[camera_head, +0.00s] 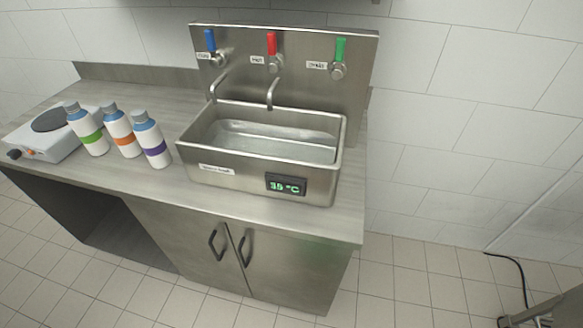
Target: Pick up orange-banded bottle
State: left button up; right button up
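The three bottles stand close in a row. The purple-banded bottle is very near the orange-banded one, and I cannot tell whether they touch. Neither of my grippers shows in the head view.
A hot plate (42,143) with knobs sits left of the bottles. A steel basin (240,178) with a 35 °C display stands on their right, under two spouts and blue, red and green valves. Cabinet doors are below. A narrow counter strip in front is clear.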

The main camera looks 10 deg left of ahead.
aim_at(117, 122)
jog(key=u, duration=1.6)
